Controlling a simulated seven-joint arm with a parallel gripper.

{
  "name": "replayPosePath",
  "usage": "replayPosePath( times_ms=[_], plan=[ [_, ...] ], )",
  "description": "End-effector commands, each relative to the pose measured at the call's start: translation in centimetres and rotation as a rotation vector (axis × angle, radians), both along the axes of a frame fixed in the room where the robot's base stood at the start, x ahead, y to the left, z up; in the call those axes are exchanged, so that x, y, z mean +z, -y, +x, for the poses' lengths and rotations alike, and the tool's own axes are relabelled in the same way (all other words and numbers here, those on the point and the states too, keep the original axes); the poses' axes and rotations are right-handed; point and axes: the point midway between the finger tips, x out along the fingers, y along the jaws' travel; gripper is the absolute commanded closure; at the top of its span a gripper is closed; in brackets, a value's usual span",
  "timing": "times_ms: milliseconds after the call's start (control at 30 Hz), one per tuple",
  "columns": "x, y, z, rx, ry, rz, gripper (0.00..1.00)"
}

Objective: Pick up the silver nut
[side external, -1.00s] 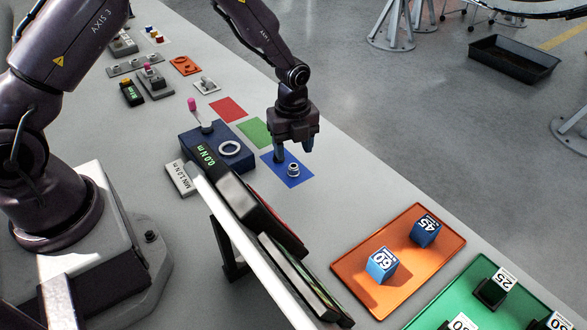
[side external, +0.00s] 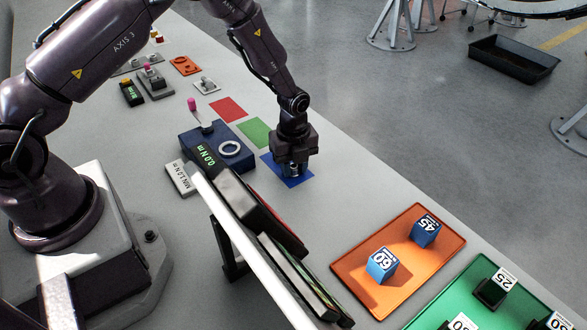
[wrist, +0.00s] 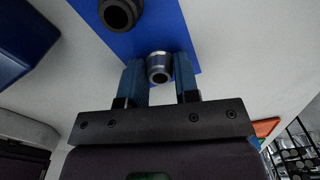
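The silver nut (wrist: 159,68) is a small round metal part with a dark hole. It is over the blue square (wrist: 150,38) in the wrist view. My gripper (side external: 292,169) is low over the blue square (side external: 293,183) in the side view and mostly hides the nut there.
A dark round part (wrist: 120,12) with a hole is near the nut in the wrist view. Green (side external: 256,133) and red (side external: 228,110) squares lie behind. A torque tester (side external: 208,150) and a slanted rack (side external: 262,235) stand close on the left. An orange tray (side external: 398,275) holds blue cubes.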

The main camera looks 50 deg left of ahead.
Motion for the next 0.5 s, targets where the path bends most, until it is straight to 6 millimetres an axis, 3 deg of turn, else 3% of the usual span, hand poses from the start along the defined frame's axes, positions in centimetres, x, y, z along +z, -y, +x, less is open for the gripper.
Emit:
replayPosePath(
  times_ms=[333,500],
  plan=[
    [0.2,0.0,0.0,0.000,0.001,0.000,0.95],
    [1.6,0.0,0.1,0.000,0.004,-0.001,0.95]
  ],
)
